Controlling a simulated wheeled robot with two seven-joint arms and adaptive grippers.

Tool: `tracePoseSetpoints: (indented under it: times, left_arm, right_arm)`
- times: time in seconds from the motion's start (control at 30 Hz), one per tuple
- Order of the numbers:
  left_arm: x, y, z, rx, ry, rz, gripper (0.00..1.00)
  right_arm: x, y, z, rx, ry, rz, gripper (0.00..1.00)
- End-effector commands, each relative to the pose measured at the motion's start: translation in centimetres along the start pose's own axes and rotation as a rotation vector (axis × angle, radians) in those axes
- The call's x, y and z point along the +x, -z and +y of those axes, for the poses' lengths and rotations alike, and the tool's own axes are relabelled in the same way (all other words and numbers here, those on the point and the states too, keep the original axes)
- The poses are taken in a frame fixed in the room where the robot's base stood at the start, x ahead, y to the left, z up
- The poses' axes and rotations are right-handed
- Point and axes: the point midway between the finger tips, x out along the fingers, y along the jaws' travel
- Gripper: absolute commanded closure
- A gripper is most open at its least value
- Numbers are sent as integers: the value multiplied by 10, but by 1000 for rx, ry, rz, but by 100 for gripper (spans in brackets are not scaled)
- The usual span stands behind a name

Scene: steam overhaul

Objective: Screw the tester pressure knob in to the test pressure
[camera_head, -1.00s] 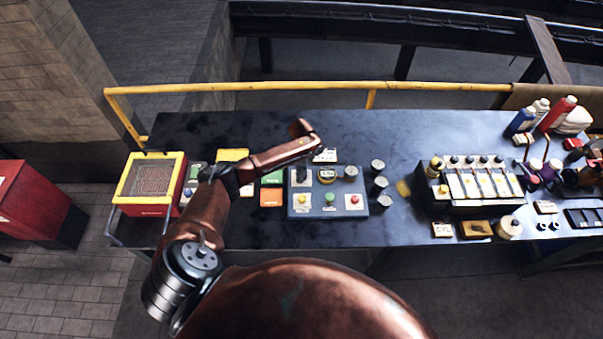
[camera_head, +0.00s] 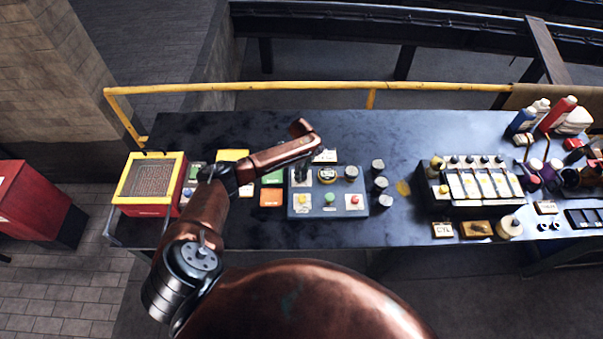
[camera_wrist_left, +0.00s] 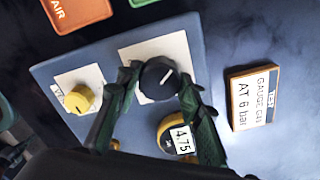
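The pressure knob (camera_wrist_left: 159,80) is black with a white pointer line and sits on the blue-grey tester panel (camera_wrist_left: 58,68). My left gripper (camera_wrist_left: 158,84) has one finger on each side of the knob and appears shut on it. A round yellow gauge (camera_wrist_left: 178,137) beside the knob has a display that seems to read 4.75. A card (camera_wrist_left: 254,97) reads "TEST GAUGE G43 AT 6 bar". My right gripper is not in view.
A yellow knob (camera_wrist_left: 79,98) is on the same panel; green (camera_head: 329,198) and red (camera_head: 354,201) controls are along its front. Several dark cylinders (camera_head: 379,184) stand right of it. A rack (camera_head: 470,207) is farther right. A yellow rail (camera_head: 300,87) runs behind the bench.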

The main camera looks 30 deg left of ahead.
Motion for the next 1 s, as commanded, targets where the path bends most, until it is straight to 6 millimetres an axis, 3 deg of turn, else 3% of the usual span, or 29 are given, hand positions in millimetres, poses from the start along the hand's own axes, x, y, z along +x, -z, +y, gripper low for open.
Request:
tracePoseSetpoints:
  times: [0.23, 0.57, 0.67, 1.0]
  left_arm:
    - [0, 0, 0, 0, 0, 0, 48]
    - [-4, 0, 0, 0, 1, 0, 48]
    - [-15, 0, -1, 1, 2, 0, 48]
    - [-84, -1, -1, 0, 3, -1, 48]
  right_arm:
    - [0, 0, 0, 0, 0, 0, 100]
    - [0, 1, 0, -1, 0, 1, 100]
    - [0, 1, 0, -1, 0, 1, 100]
    - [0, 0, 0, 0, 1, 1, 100]
